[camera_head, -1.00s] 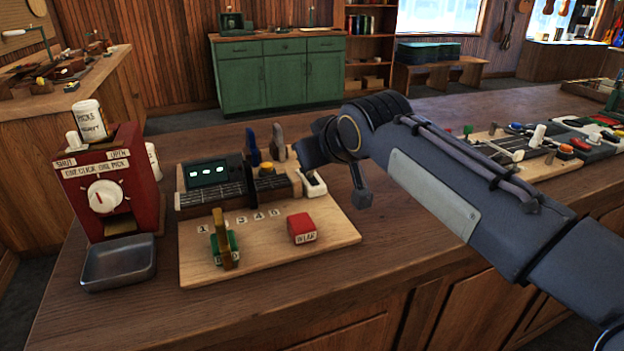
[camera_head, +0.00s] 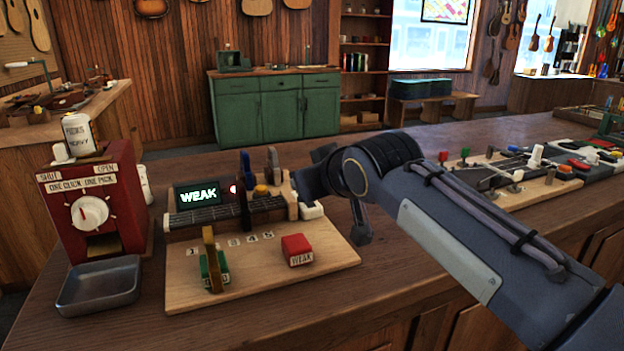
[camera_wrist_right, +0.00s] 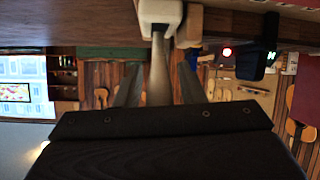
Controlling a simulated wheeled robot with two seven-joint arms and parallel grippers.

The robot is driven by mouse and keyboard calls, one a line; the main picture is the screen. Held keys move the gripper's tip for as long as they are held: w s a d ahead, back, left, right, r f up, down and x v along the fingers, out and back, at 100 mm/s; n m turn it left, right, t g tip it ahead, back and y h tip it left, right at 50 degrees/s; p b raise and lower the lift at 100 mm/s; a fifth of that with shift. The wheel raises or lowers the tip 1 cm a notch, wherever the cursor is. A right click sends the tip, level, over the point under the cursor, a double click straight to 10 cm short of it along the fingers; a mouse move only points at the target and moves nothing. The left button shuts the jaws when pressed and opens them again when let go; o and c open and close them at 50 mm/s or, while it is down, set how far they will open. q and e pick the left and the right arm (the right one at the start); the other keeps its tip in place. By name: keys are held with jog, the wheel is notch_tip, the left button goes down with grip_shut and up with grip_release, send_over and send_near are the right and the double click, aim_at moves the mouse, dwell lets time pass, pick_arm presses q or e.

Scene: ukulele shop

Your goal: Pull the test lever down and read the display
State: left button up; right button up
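The test board (camera_head: 200,295) stands on the counter in front of me. Its dark display (camera_head: 199,195) reads "WEAK" in pale letters, and a red light (camera_head: 233,188) glows beside it. A white lever knob (camera_head: 312,211) shows at the board's right edge, below my right gripper (camera_head: 308,183). The display also shows there (camera_wrist_right: 257,48), only partly readable. My left gripper is out of view.
A red block (camera_head: 297,248) labelled "WEAK" and a yellow upright piece on a green base (camera_head: 213,270) sit on the board. A red pick dispenser (camera_head: 92,205) and grey tray (camera_head: 100,287) stand at left. Another board (camera_head: 520,185) lies at right, beyond my arm.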

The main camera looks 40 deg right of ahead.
jog(key=shift+o, duration=0.3)
jog(key=shift+s+a+r, duration=0.1)
jog(key=shift+s+r, duration=0.15)
jog(key=shift+s, duration=0.1)
jog(key=p+v, duration=0.1)
jog(key=v, duration=0.6)
jog(key=shift+f, duration=0.1)
